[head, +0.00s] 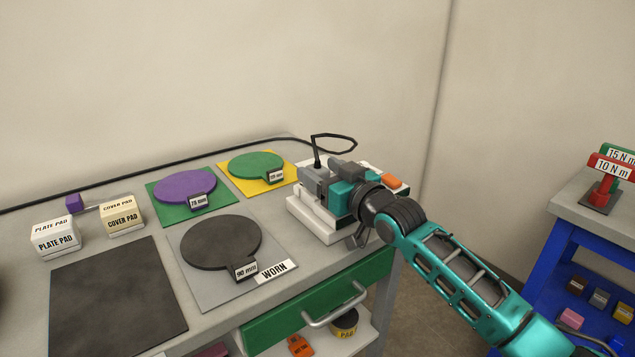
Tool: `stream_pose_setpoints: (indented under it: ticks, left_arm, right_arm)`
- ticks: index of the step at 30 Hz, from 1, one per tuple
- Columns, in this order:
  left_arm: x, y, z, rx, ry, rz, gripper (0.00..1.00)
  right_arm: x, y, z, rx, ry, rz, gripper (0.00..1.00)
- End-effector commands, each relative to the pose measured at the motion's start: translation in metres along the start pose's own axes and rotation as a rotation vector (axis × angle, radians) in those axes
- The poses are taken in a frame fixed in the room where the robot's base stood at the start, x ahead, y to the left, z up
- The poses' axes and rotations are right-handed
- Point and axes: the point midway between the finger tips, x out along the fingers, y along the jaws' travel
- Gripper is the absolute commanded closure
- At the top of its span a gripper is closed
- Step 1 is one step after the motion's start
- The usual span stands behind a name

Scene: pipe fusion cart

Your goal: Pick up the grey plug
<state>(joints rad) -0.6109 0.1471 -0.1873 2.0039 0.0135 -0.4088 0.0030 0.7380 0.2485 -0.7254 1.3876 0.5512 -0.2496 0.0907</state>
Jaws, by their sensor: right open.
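The grey plug (315,173) appears to stand on the white unit (305,220) at the table's back right corner, with a black cable rising from its top. My right gripper (324,174) reaches in from the right and is open, its grey fingers close around the plug. Whether the fingers touch it cannot be told. The gripper hides much of the plug and the unit. My left gripper is not in view.
An orange block (391,181) sits on the unit's right end. A black cable (250,142) loops above and runs along the wall. Purple (184,185), green (256,166) and dark (221,242) discs lie left. A green drawer (290,318) is below; a blue cart (565,245) stands right.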

Motion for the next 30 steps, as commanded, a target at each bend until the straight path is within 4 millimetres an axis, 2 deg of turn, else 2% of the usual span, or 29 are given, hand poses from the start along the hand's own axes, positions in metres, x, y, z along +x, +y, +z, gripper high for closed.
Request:
stream_pose_setpoints:
  ticks: [8, 26, 30]
  left_arm:
    - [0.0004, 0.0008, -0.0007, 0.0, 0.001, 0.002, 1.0]
    - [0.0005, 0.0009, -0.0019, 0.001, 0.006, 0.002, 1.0]
    - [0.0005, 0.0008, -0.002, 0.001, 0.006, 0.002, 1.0]
  right_arm:
    - [0.0027, -0.0004, -0.0001, 0.0, 0.001, -0.001, 0.34]
    - [0.0024, -0.0001, 0.0002, 0.0, 0.0, 0.0, 0.91]
    - [0.0024, -0.0002, -0.0003, 0.0, 0.001, 0.0, 0.92]
